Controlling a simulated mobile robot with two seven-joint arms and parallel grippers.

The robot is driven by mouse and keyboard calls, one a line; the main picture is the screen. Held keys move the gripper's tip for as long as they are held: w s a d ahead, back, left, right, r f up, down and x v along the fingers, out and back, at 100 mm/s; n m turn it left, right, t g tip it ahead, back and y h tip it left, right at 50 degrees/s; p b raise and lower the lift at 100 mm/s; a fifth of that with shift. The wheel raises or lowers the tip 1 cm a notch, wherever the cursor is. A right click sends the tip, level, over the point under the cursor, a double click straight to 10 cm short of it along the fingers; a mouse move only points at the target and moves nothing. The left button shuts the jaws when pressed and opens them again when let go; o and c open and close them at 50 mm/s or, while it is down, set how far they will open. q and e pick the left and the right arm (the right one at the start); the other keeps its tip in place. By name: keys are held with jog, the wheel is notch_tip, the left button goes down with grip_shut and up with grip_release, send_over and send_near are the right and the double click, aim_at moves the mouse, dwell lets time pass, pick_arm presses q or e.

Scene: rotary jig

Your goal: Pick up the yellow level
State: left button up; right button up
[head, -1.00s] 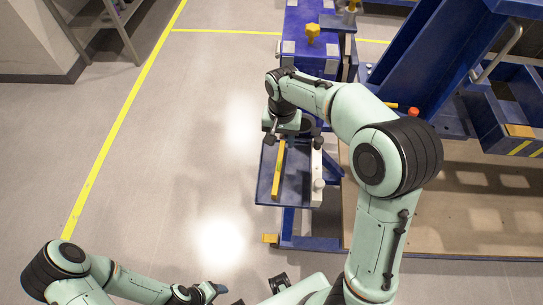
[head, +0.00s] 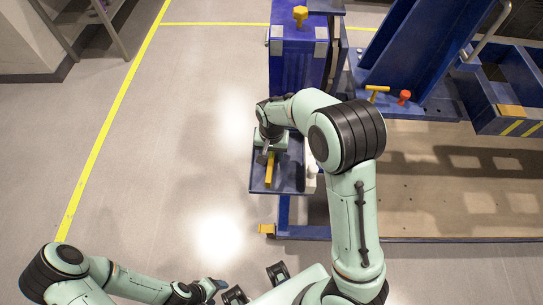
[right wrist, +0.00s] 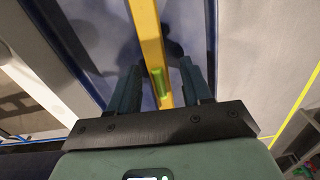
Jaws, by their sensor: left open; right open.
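The yellow level (head: 270,172) is a long bar lying on the blue tray (head: 290,180). Its far part is hidden under my right gripper (head: 266,152). In the right wrist view the level (right wrist: 149,35) runs up the picture, with a green vial at its near end. My right gripper (right wrist: 162,82) is open, with one finger on each side of the level and visible gaps between. I cannot tell how far above the tray the fingertips are. My left gripper (head: 214,286) is low in the head view, open and empty, away from the tray.
A white object (head: 311,178) stands at the tray's right edge. A blue block with a yellow knob (head: 300,15) rises behind the tray. A yellow handle (head: 376,89) and a red knob (head: 404,97) are on the blue frame to the right. The floor to the left is clear.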

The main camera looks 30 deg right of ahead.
grip_shut()
jog(key=shift+r, duration=0.1)
